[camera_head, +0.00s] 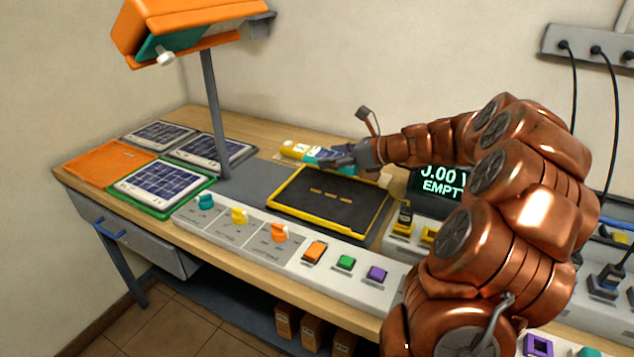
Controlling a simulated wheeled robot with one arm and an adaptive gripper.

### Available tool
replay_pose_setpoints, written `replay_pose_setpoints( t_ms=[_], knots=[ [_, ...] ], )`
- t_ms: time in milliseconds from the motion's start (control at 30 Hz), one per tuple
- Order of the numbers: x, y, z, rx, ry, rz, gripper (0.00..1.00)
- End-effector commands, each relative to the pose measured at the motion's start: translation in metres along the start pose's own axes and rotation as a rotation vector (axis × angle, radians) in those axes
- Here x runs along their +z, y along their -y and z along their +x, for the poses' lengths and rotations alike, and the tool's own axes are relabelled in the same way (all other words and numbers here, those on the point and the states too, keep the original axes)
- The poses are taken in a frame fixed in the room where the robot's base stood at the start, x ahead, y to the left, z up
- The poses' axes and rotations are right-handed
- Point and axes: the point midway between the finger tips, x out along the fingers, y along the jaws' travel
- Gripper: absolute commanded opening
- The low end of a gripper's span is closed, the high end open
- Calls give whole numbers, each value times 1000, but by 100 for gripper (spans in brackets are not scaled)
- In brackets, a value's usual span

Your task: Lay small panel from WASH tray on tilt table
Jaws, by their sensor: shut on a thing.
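My gripper (326,158) is at the far side of the bench, just behind the back edge of a black plate with a yellow rim (287,203), which looks like the tilt table. The gripper is shut on a yellow bottle-like thing (300,150) with a pale label, lying roughly sideways. The black plate is bare except for short yellow marks. A small dark blue panel (160,187) lies in a green tray (205,184) at the left. Two more panels (160,134) (206,150) lie behind it. An orange tray (108,161) looks empty. I cannot read a WASH label.
An orange lamp hood (190,22) on a grey post (213,110) stands between the panels and the plate. A control strip with knobs (239,216) and buttons (346,262) runs along the front. A display (440,180) reads EMPTY at right. Black cables (574,90) hang at right.

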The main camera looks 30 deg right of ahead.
Motion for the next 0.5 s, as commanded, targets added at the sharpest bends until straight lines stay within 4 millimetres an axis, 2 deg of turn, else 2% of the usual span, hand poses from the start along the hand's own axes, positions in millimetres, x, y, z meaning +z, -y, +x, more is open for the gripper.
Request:
replay_pose_setpoints(
  t_ms=[300, 500],
  knots=[
    [-42, 1, 16, -2, 0, 4, 25],
    [-58, 0, 24, 1, 2, 3, 25]
  ],
)
